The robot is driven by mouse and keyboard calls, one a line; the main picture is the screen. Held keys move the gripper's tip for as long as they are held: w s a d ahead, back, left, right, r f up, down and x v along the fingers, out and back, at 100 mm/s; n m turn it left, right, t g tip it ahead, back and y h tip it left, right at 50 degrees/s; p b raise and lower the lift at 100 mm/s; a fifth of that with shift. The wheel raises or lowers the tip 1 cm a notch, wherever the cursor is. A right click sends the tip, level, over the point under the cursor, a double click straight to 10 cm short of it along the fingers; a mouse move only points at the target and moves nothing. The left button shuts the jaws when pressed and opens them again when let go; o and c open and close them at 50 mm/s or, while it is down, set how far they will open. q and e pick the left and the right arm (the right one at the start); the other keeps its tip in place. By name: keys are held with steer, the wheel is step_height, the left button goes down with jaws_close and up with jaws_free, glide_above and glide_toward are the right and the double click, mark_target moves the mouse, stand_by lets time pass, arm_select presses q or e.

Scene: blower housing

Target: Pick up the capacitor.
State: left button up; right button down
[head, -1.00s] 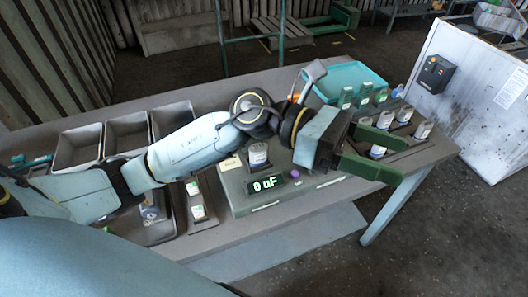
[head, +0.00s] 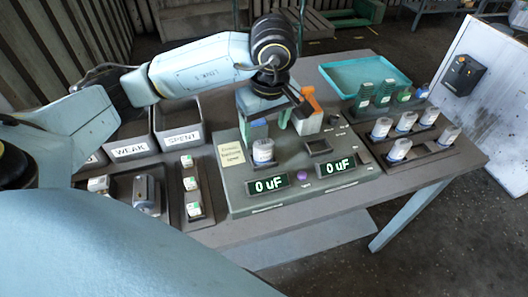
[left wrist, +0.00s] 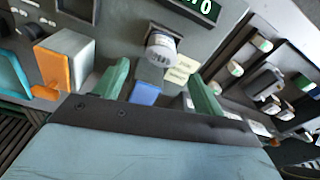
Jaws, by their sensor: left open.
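A white-grey cylindrical capacitor (head: 263,150) stands upright in a socket on the left of the grey-green tester (head: 235,180). It also shows in the left wrist view (left wrist: 161,46), beyond the fingertips and roughly between their lines. My left gripper (head: 263,124) is open and empty, pointing down just behind that capacitor and apart from it. Its green fingers also show in the left wrist view (left wrist: 160,78), spread wide. More capacitors (head: 398,149) of the same look sit in a dark rack at the right. My right gripper is not in view.
Two displays read 0 uF; the right socket (head: 318,146) looks empty. A white-and-orange block (head: 308,115) stands right of my gripper. Bins marked WEAK (head: 130,149) and SPENT (head: 182,139) are at left. A teal tray (head: 365,75) lies at back right.

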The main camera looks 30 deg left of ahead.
mark_target(264, 143)
arm_select(q)
steer(key=f, duration=0.8)
steer(key=shift+w+a+f, duration=0.1)
steer(key=shift+a+f, duration=0.05)
steer(key=shift+a, duration=0.2)
steer(key=c, duration=0.9)
